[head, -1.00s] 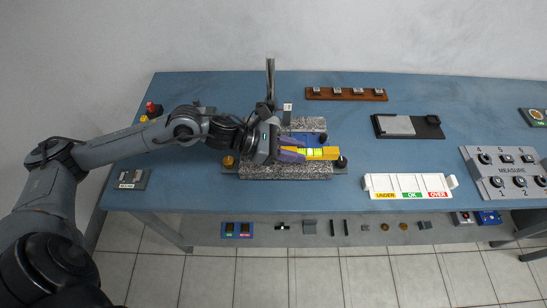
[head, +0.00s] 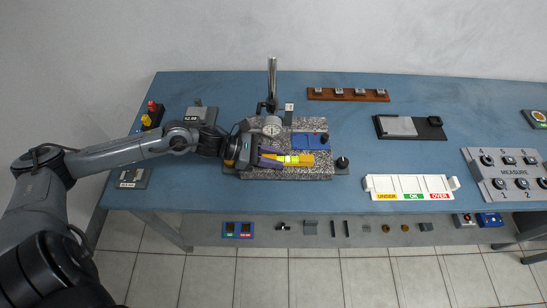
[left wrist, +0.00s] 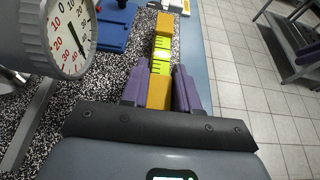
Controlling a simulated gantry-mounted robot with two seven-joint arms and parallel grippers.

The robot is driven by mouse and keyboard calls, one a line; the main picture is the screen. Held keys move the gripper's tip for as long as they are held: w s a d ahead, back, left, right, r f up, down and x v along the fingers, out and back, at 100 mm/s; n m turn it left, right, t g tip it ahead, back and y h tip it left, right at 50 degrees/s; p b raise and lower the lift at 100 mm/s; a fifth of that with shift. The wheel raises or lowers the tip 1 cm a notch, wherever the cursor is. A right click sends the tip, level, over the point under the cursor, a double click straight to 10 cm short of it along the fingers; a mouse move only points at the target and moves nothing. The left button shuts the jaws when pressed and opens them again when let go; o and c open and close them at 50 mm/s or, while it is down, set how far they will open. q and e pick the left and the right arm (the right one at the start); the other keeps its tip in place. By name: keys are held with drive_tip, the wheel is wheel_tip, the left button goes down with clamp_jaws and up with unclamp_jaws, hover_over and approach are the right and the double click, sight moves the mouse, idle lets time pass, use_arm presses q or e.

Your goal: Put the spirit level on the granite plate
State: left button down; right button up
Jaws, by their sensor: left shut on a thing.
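The yellow spirit level (head: 300,160), with its bright green vial, is over the front part of the speckled granite plate (head: 312,174). My left gripper (head: 273,159) is shut on its left end. In the left wrist view the purple fingers (left wrist: 160,92) clasp the near end of the level (left wrist: 161,50), which points away along the edge of the granite plate (left wrist: 112,72). I cannot tell whether the level touches the plate or hangs just above it. My right gripper is not in view.
A dial gauge (head: 272,126) on an upright post stands behind my gripper, close by in the left wrist view (left wrist: 68,35). A blue block (head: 311,141) lies on the plate's back right. A black knob (head: 342,162) stands at the plate's right end.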

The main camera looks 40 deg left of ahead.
use_arm(q)
drive_tip(key=shift+f, duration=0.1)
drive_tip(key=c, duration=1.3)
unclamp_jaws()
drive_tip(key=shift+f, duration=0.1)
drive_tip(key=o, duration=0.5)
drive_tip(key=shift+c, duration=0.2)
